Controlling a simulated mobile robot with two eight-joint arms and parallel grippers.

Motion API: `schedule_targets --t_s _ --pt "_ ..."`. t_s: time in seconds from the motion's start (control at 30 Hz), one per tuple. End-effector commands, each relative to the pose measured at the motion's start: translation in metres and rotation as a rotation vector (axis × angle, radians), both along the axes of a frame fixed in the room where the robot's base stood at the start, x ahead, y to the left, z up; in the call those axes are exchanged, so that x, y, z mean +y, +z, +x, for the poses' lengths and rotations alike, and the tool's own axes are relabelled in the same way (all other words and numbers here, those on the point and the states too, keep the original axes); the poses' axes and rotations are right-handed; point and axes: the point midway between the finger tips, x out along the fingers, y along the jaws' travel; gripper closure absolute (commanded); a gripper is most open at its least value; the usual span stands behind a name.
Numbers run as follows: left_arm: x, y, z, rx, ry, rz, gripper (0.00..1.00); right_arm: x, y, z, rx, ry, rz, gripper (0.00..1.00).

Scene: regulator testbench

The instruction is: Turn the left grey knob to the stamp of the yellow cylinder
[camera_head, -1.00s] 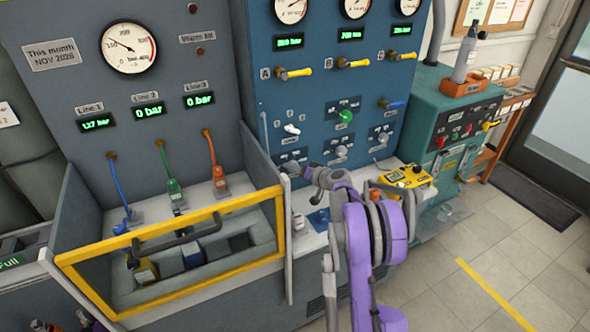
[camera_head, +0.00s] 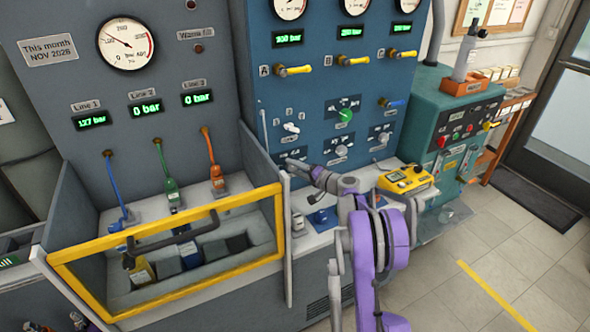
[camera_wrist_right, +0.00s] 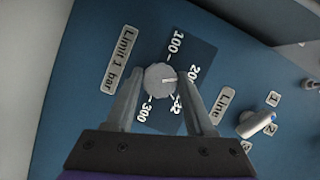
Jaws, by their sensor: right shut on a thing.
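The left grey knob (camera_wrist_right: 160,78) shows in the right wrist view, on a dark dial plate (camera_wrist_right: 196,62) marked 100, 200 and 300, with another mark that seems to end in 32. Its white pointer line points right, between the 200 and the 32 mark. My right gripper (camera_wrist_right: 161,88) is shut on the knob, one finger on each side. In the head view my right gripper (camera_head: 300,168) covers the knob at the blue panel. The yellow cylinder (camera_head: 142,272) stands in the trough behind the yellow frame; its stamp is too small to read. My left gripper is not in view.
A "Limit 1 bar" label (camera_wrist_right: 121,59) sits beside the dial, and a light lever switch (camera_wrist_right: 257,124) is to the right. Other grey knobs (camera_head: 341,151) sit right of my gripper on the panel. A yellow meter (camera_head: 405,180) lies on the counter.

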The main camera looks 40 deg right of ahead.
Motion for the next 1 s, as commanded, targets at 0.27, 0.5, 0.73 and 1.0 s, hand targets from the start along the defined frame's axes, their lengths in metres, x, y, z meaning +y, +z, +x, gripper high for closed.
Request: schedule_targets --t_s 0.27,0.5,0.73,1.0 --pt "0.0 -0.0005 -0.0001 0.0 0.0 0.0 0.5 0.0006 -0.0006 -0.0001 -0.001 0.002 0.008 1.0" --pt "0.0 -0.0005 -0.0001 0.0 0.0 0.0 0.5 0.0007 -0.0007 -0.0001 -0.001 0.002 0.008 0.35" --pt "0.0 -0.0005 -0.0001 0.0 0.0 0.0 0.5 0.0004 -0.0004 0.0 -0.002 0.001 0.007 0.16" --pt "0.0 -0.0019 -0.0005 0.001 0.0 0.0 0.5 -0.001 0.0006 -0.0075 -0.002 0.0 0.007 0.16"
